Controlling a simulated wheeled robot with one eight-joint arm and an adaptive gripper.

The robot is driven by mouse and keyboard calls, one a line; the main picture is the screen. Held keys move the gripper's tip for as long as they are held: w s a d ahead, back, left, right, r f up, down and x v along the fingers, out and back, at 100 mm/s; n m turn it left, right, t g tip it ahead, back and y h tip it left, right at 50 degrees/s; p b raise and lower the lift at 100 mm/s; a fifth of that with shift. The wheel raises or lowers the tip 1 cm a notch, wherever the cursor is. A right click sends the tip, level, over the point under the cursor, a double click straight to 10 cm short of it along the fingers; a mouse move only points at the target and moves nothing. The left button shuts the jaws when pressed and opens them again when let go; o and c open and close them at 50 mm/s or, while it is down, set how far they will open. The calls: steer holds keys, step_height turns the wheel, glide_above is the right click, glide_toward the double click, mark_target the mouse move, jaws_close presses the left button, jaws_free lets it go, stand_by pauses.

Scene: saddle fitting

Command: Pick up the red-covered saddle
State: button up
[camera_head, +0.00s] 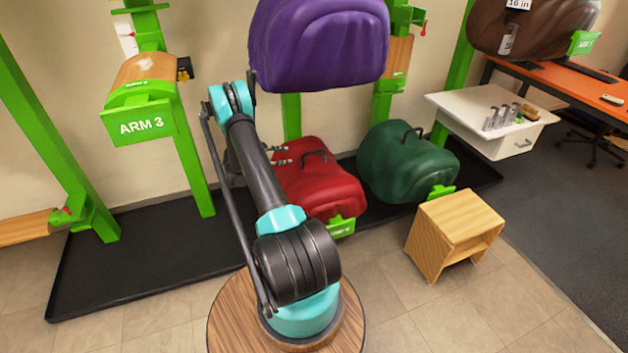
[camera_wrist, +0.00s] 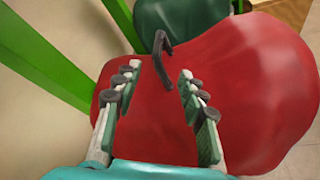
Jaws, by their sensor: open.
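The red-covered saddle (camera_head: 320,190) sits low on a green support arm, below the purple-covered saddle. A dark handle loop stands up on its top. In the wrist view the red cover (camera_wrist: 235,100) fills much of the picture, and the dark handle (camera_wrist: 162,62) rises ahead of the fingertips, roughly in line with the gap between them. My gripper (camera_wrist: 160,78) is open and empty over the red cover. In the head view my gripper (camera_head: 283,156) is at the saddle's left upper side, partly hidden by my arm. Whether the fingers touch the cover is unclear.
A green-covered saddle (camera_head: 405,165) sits close on the right. A purple-covered saddle (camera_head: 318,45) hangs above. A green post with an empty wooden arm (camera_head: 145,80) stands left. A wooden stool (camera_head: 455,230) stands front right. A black floor tray (camera_head: 140,255) lies below the racks.

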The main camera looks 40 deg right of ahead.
mark_target(309, 153)
steer(key=x, duration=1.2)
steer(key=shift+w+d, duration=0.1)
steer(key=shift+d, duration=0.2)
steer(key=x, duration=0.5)
steer(key=shift+w, duration=0.1)
jaws_close()
steer(key=shift+r, duration=0.1)
